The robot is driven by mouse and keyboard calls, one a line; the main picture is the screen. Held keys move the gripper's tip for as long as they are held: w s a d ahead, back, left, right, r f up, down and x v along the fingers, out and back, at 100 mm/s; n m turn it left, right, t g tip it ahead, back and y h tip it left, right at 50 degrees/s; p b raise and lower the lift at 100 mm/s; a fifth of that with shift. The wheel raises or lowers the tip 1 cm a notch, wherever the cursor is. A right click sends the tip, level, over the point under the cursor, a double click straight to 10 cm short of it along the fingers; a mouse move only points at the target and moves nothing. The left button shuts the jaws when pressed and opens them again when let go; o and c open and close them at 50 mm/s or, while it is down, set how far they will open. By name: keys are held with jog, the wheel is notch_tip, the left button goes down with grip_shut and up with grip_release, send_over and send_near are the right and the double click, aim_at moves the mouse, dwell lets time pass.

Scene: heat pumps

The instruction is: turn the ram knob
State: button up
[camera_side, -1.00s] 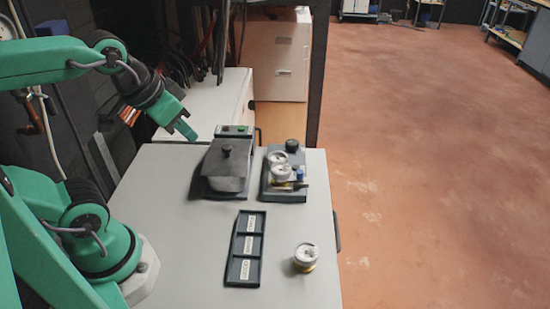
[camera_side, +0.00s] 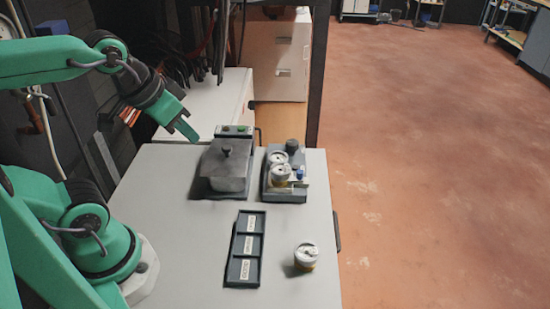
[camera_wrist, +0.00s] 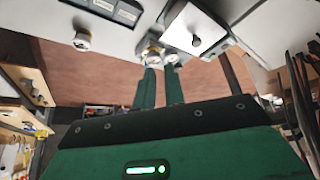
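A dark round knob (camera_side: 292,146) stands at the back right of a small grey unit (camera_side: 300,193) on the table; I take it for the ram knob, but cannot be sure. The unit carries white-topped round parts (camera_side: 280,165). A dark-lidded box (camera_side: 215,180) beside it has its own small black knob (camera_side: 226,150). My gripper (camera_side: 188,130) hangs in the air left of and behind the box, touching nothing. In the wrist view, the two green fingers of my gripper (camera_wrist: 162,75) are apart with nothing visible held; the unit shows beyond their tips.
A dark tray with labelled compartments (camera_side: 237,262) lies in front of the box. A white-topped jar (camera_side: 306,256) stands right of the tray. A small panel with green buttons (camera_side: 235,131) is behind the box. The table front is otherwise clear.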

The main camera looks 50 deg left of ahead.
jog(key=o, duration=0.7)
jog(key=shift+w+r, duration=0.15)
jog(key=shift+w, duration=0.1)
jog(key=shift+o, duration=1)
jog(key=shift+w+r, duration=0.15)
jog(key=shift+w, duration=0.15)
jog(key=n+g, duration=0.6)
jog(key=n, duration=0.1)
send_over(293, 141)
jog(key=f, duration=1.2)
jog(key=shift+s+d+f, duration=0.1)
jog(key=shift+s+f, duration=0.2)
jog(key=shift+s, duration=0.05)
jog(key=shift+w+f, duration=0.25)
jog(key=shift+f, duration=0.2)
jog(key=shift+f, duration=0.1)
jog(key=shift+f, duration=3.8)
